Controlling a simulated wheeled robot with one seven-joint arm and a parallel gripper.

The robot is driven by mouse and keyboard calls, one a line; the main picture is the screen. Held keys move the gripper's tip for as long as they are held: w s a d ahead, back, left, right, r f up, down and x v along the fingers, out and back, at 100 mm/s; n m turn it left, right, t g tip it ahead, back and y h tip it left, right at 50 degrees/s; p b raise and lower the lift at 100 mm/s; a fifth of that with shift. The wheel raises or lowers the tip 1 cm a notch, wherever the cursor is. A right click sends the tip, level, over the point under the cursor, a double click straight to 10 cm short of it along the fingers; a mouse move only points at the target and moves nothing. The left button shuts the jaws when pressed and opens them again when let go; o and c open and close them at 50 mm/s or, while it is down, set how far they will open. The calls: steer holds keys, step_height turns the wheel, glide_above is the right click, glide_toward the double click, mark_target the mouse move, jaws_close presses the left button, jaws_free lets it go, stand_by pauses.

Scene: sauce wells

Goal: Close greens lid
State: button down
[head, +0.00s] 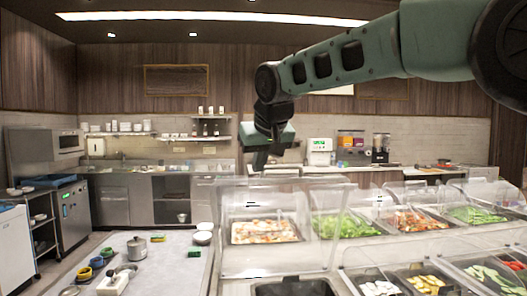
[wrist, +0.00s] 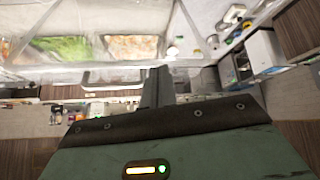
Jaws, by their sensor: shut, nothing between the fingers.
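Leafy greens (head: 345,225) lie in a well of the serving bar, behind a clear lid panel (head: 325,206). More greens (head: 473,214) lie in a well farther right. My gripper (head: 259,160) hangs in the air, above and left of the nearer greens in the head view. It is shut and empty. In the wrist view the shut fingers (wrist: 157,75) point towards the bar, with greens (wrist: 62,48) beyond them to the left. A grey handle bar (wrist: 112,77) shows just left of the fingers. Clear plastic and glare make the lid's exact angle hard to tell.
A well of pale orange-and-white food (head: 264,231) is left of the greens, and another mixed food (head: 415,220) is right. Several clear covers stand along the bar. Pots and bowls (head: 137,246) sit at left. The air around my gripper looks free.

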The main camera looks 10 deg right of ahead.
steer(key=w+d+r+m+t, duration=0.1)
steer(key=w+d+r+t, duration=0.1)
steer(key=w+r, duration=0.5)
steer(key=h+p, duration=0.1)
steer(key=p, duration=0.4)
glide_above(261, 178)
steer(key=w, duration=0.3)
steer(key=f, duration=0.4)
steer(key=shift+s+f, duration=0.2)
steer(key=shift+f, duration=0.15)
steer(key=shift+s+d+f+p, duration=0.1)
steer(key=shift+s+f+p, duration=0.25)
steer(key=shift+s+f, duration=0.35)
steer(key=shift+s+d+f+p, duration=0.3)
steer(key=shift+s+f, duration=0.35)
steer(key=shift+s, duration=0.15)
